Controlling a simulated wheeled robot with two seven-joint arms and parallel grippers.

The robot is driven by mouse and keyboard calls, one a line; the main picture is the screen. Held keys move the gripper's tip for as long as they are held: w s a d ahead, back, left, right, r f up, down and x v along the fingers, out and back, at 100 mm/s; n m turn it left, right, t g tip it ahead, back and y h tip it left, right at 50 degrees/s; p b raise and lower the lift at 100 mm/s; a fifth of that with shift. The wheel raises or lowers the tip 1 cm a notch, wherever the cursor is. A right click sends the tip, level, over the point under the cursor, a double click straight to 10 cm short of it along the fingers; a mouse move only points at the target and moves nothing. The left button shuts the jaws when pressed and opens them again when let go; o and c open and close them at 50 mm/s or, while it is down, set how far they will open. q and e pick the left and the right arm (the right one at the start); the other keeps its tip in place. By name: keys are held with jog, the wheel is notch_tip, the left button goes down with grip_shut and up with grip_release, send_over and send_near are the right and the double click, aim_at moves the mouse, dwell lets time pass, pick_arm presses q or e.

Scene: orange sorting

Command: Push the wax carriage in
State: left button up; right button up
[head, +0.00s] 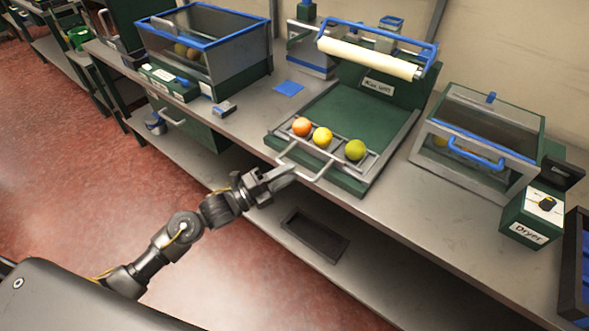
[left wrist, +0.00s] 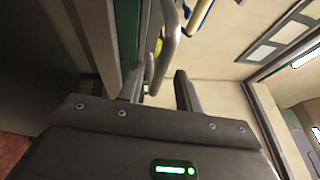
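The wax carriage (head: 331,161) is a grey frame holding an orange fruit (head: 302,126), a yellow fruit (head: 323,137) and a green-yellow fruit (head: 355,150) in a row. It sits at the front of the green wax unit (head: 340,108). Its grey handle (head: 318,178) sticks out over the bench's front edge. My left gripper (head: 283,174) is at the handle's left end. In the left wrist view its fingers (left wrist: 158,86) are apart, and the handle (left wrist: 167,50) shows between them; contact cannot be told. My right gripper is not in view.
A white roller (head: 370,58) stands over the back of the wax unit. A blue-rimmed bin (head: 235,68) is on the left, and a lidded dryer box (head: 480,135) is on the right. A dark tray (head: 315,234) lies on the lower shelf.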

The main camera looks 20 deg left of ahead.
pick_arm(q)
jog(key=shift+x, duration=1.2)
grip_shut()
